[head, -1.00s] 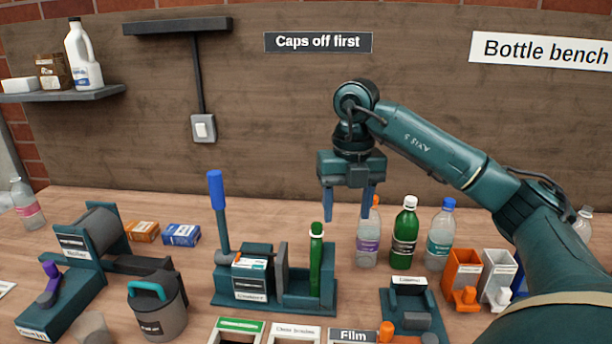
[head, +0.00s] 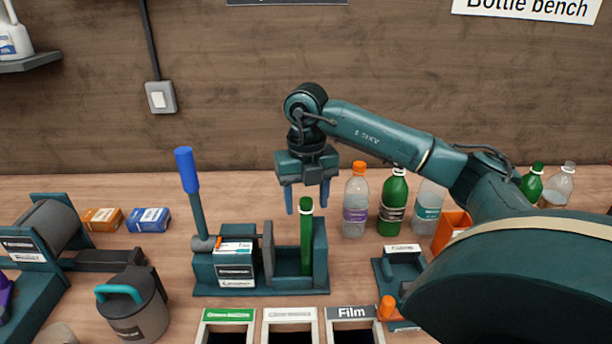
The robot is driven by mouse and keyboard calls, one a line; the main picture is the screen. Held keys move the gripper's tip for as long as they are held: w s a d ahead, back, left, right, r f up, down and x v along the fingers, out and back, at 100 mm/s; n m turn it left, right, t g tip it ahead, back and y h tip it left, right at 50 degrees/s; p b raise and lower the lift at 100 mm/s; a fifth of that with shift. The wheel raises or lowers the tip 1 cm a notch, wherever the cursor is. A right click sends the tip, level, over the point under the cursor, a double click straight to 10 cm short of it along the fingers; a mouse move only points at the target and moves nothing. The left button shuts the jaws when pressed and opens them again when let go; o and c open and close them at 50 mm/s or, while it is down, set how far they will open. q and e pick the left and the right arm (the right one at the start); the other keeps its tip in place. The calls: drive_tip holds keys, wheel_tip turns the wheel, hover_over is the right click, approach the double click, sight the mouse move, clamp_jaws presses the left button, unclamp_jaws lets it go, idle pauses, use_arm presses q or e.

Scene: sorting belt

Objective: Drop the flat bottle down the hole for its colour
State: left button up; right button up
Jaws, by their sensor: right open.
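The hole with the green-edged label (head: 228,315) is at the bottom edge. My left gripper is not in view.
A clear bottle with an orange cap (head: 356,205), a green bottle (head: 393,207) and a blue-labelled bottle (head: 428,210) stand behind right. The crusher's blue-handled lever (head: 190,190) rises at left. A grey lidded pot (head: 138,310) stands front left.

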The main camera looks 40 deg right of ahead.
sight(306, 213)
drive_tip(key=shift+f, duration=2)
drive_tip(key=shift+c, duration=0.2)
drive_tip(key=c, duration=1.1)
drive_tip(key=shift+o, duration=0.2)
drive_tip(key=shift+r, duration=0.15)
drive_tip(key=shift+r+p, duration=2.25)
drive_tip(key=shift+r, duration=2.2)
